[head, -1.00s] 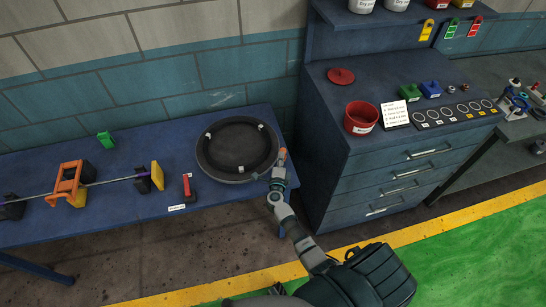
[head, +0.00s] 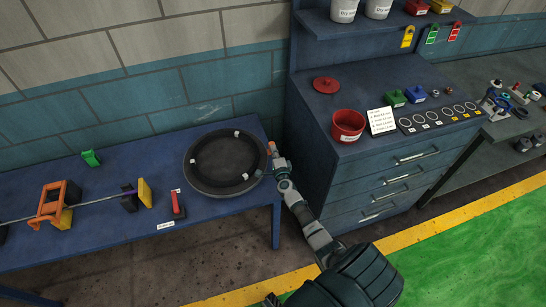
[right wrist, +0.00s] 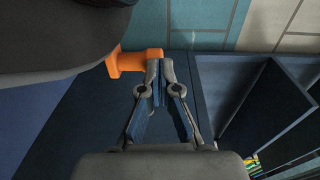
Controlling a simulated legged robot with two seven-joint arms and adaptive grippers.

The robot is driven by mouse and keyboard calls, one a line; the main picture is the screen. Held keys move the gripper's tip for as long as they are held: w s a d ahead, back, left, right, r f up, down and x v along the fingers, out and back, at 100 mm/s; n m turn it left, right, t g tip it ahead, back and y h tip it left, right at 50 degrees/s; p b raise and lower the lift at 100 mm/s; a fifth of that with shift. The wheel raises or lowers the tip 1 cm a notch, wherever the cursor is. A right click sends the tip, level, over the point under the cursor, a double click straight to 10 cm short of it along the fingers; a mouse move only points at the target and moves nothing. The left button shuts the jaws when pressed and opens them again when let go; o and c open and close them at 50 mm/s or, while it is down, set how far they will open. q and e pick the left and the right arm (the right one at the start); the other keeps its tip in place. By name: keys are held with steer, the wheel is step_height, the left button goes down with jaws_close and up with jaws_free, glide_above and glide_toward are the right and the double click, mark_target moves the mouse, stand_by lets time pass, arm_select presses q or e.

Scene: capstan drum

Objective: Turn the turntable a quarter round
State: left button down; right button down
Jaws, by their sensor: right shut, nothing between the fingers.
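The turntable (head: 199,184) is a round dark disc with a grey rim and several small white blocks on it. It sits at the right end of the blue bench. An orange handle (head: 270,148) stands at its right edge; it also shows in the right wrist view (right wrist: 128,62), beside the grey rim. My right gripper (head: 274,158) is at the rim's right side, by the handle. In the right wrist view its fingertips (right wrist: 160,64) are together, empty, and just right of the handle, seemingly against it. My left gripper is not in view.
The blue bench (head: 110,230) also holds a red-handled switch (head: 178,205), an orange bracket (head: 52,205) on a rod and a green block (head: 91,157). A drawer cabinet (head: 385,185) stands close to the right, with a red pot (head: 347,126) on top.

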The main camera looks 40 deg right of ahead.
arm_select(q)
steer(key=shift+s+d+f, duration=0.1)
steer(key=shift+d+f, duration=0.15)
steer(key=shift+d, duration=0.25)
arm_select(e)
steer(key=shift+w+d, duration=0.65)
steer(key=shift+d, duration=0.3)
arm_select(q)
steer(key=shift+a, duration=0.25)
arm_select(e)
steer(key=shift+w+a+r, duration=0.1)
steer(key=shift+a+r, duration=0.05)
steer(key=shift+r, duration=0.15)
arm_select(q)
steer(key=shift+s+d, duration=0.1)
